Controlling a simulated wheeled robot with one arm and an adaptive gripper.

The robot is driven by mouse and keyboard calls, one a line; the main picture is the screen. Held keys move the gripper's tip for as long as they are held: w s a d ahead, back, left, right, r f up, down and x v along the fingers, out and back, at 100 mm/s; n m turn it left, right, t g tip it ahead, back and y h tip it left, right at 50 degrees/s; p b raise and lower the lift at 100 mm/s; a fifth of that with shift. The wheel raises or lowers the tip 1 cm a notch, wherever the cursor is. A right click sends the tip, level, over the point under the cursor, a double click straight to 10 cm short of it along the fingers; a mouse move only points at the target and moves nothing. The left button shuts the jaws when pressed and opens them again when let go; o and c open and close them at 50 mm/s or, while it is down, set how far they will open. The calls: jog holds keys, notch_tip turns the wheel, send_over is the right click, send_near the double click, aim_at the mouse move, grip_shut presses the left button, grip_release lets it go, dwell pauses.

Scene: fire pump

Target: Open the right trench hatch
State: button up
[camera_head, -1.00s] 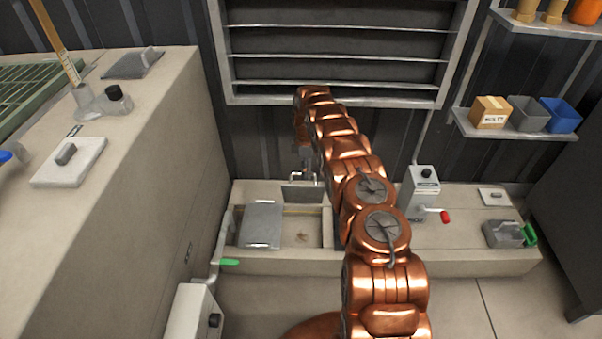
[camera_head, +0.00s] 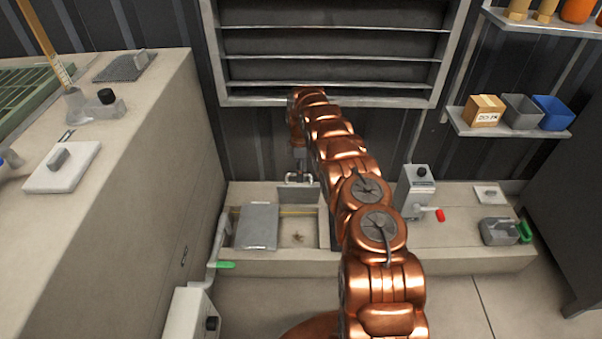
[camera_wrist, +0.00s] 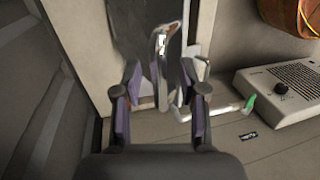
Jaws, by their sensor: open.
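A concrete trench box (camera_head: 380,262) runs along the wall. A flat grey hatch (camera_head: 258,227) lies over the left part of its opening. The right part is uncovered, showing a brown floor. A grey panel, seemingly the right hatch (camera_head: 301,195), stands upright at its back edge, with a metal handle (camera_head: 299,178) near its top. My gripper (camera_head: 300,170) is just above this handle, small and partly hidden by my arm. In the wrist view my gripper (camera_wrist: 159,82) has its fingers spread, and a shiny curved metal handle (camera_wrist: 160,45) shows beyond and between them. I cannot tell whether they touch.
A green-tipped lever (camera_head: 225,265) and a pale box (camera_head: 190,314) stand at the trench's front left. A grey box with a red-tipped crank (camera_head: 415,190) stands right of my arm. A louvred vent (camera_head: 335,60) and shelf (camera_head: 510,128) are above. Floor in front is clear.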

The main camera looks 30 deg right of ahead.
jog(key=v, duration=0.7)
jog(key=shift+r, duration=0.2)
